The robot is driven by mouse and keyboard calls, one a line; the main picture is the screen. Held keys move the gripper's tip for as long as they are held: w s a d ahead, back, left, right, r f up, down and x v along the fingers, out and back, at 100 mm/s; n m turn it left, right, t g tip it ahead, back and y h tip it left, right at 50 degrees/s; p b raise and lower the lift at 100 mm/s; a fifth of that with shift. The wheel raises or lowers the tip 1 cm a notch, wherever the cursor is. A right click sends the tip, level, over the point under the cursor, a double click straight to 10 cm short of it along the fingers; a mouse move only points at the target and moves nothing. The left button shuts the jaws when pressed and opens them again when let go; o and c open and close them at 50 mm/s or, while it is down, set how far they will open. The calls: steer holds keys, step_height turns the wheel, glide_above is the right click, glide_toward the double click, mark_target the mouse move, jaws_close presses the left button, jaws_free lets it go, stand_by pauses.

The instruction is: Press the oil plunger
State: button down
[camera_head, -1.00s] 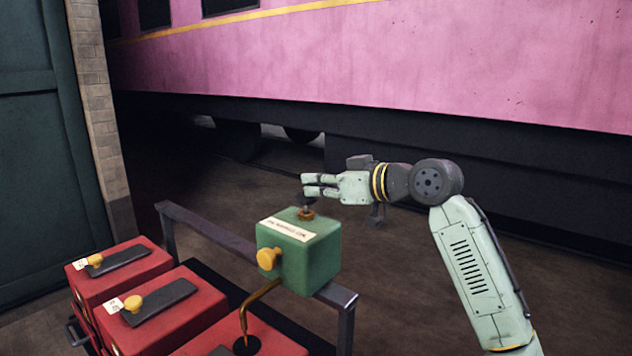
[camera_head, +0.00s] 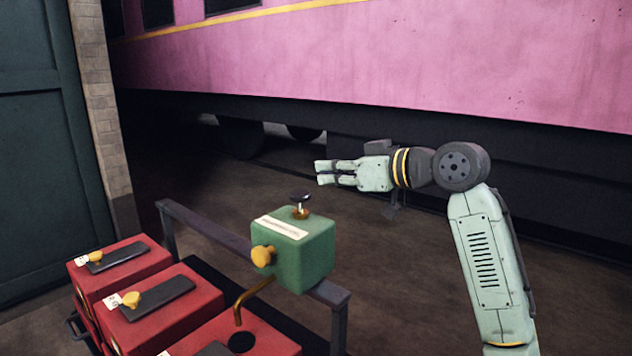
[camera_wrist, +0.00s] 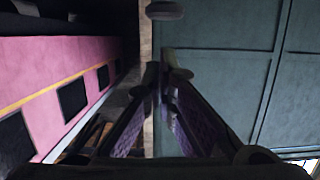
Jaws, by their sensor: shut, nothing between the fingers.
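The oil plunger (camera_head: 300,198) is a dark round knob on a short pale stem. It stands up from a brass collar on top of a green box (camera_head: 305,262) with a pale label and a yellow knob on its side. My gripper (camera_head: 318,172) is shut and empty. It points left in the head view, with its fingertips above and to the right of the plunger in the picture, apart from it. In the wrist view the fingertips (camera_wrist: 165,75) are close together. A dark rounded thing at that view's top edge may be the plunger knob; I cannot tell.
The green box sits at a dark metal rail (camera_head: 215,232), with a bent brass pipe (camera_head: 243,298) below it. Red boxes (camera_head: 155,308) with yellow knobs stand at lower left. A pink carriage (camera_head: 400,62) lies behind. The floor between is clear.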

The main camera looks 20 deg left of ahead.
steer(key=b+v, duration=0.1)
steer(key=v, duration=0.4)
steer(key=shift+s, duration=0.1)
stand_by(1.4)
